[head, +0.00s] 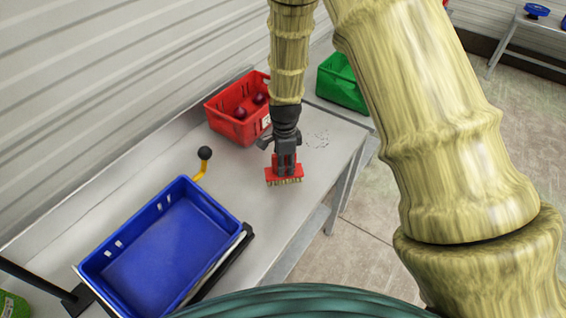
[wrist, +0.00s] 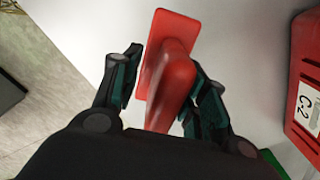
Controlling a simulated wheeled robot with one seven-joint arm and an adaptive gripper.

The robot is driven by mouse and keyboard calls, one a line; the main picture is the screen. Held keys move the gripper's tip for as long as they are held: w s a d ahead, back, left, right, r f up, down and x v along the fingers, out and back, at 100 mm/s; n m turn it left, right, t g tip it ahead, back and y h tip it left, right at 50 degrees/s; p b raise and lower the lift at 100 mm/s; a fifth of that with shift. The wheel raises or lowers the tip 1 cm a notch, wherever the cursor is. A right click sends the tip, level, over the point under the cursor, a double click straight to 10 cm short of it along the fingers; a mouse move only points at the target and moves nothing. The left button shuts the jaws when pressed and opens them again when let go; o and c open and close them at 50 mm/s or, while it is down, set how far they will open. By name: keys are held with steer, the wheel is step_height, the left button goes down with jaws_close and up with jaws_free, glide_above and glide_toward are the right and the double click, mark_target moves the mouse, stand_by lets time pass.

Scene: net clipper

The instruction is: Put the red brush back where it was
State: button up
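The red brush (head: 284,174) is at the right part of the grey table, bristles down and handle up; I cannot tell for certain whether the bristles touch the tabletop. My gripper (head: 286,160) is directly above it, pointing down, with its fingers on either side of the handle. In the wrist view the brush handle (wrist: 172,90) stands between the fingers of my gripper (wrist: 165,85). A gap shows between the left finger and the handle; the right finger is close to it, contact unclear. The bristles are hidden in the wrist view.
A red crate (head: 225,123) with dark red round items stands behind the brush, and a green crate (head: 340,92) beyond it. A blue tray (head: 222,212) is at the front left, near a yellow lever with a black knob (head: 205,153).

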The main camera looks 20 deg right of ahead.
steer(key=shift+w, duration=0.1)
steer(key=shift+r+b, duration=2.4)
steer(key=shift+r, duration=3.6)
